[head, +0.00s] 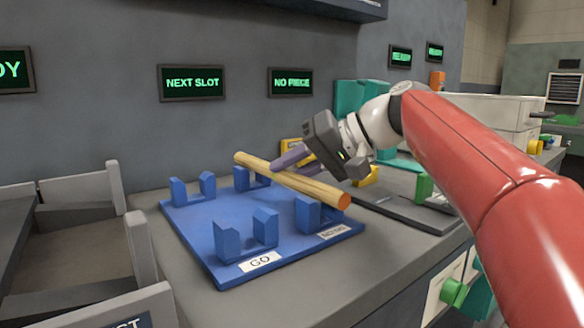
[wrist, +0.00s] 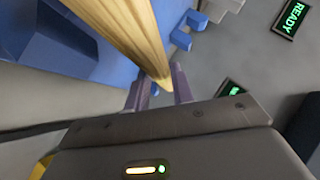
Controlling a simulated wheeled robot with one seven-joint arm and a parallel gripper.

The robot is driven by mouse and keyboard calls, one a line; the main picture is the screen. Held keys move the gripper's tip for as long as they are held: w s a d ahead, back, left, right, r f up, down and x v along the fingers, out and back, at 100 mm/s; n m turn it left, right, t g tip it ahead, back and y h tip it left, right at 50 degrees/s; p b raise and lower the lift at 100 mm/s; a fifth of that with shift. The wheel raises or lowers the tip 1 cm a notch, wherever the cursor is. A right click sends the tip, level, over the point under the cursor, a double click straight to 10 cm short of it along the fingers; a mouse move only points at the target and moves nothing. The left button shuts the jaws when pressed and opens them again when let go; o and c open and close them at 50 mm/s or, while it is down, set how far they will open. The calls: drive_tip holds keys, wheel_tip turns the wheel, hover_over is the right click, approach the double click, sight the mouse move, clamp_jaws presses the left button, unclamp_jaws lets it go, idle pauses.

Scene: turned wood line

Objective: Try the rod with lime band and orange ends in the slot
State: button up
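The wooden rod (head: 315,189) shows a tan shaft and orange ends; no lime band is visible, and my gripper covers part of the shaft. The left slot, labelled GO (head: 260,262), is empty. My gripper (head: 281,163) is at the rod's middle, coming from the right and behind. In the wrist view the rod (wrist: 135,38) runs up from near the fingertips (wrist: 160,82), which stand apart with a gap between them.
Wall signs read NEXT SLOT (head: 192,83) and NO PIECE (head: 290,82). A grey-walled bin (head: 139,250) stands left of the block. Teal, yellow and green fixtures crowd the counter behind and right of my arm. The grey counter in front of the block is clear.

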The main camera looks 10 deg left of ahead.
drive_tip(key=o, duration=0.5)
drive_tip(key=shift+c, duration=0.2)
